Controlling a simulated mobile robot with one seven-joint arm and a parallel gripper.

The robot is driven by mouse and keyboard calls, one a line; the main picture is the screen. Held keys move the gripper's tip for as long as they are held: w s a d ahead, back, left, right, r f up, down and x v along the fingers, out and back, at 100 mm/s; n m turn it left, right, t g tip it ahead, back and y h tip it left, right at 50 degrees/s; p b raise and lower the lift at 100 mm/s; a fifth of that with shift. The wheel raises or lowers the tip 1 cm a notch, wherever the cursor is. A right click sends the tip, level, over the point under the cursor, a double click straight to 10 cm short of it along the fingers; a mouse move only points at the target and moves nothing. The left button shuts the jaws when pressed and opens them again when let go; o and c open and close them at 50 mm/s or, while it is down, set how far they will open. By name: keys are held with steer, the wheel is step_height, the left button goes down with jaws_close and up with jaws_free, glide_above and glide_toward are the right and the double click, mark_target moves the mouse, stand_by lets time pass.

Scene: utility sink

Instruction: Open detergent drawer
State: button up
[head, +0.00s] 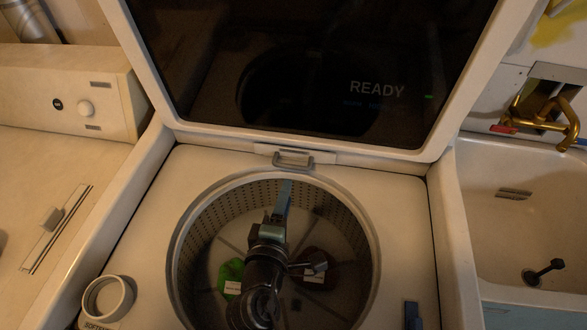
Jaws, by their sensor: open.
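A narrow light panel with a grey bar handle (293,159) sits at the back of the washer's top, just under the raised lid; it appears to be the detergent drawer (262,149). It looks flush, with no visible gap. My gripper (285,186) is over the drum opening, its blue fingers pointing toward the handle. The fingertips appear a little short of the handle and apart from it. The gripper is open and empty. The gap between its fingers is hard to see from this angle.
The washer's lid (425,145) stands open behind, its dark panel reading READY. The perforated drum (345,215) holds green (231,275) and dark red (318,270) items. A softener ring (108,298) is at front left. A sink (530,220) with a brass faucet (545,108) is at right.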

steer(key=x, duration=0.9)
jaws_close()
stand_by(1.3)
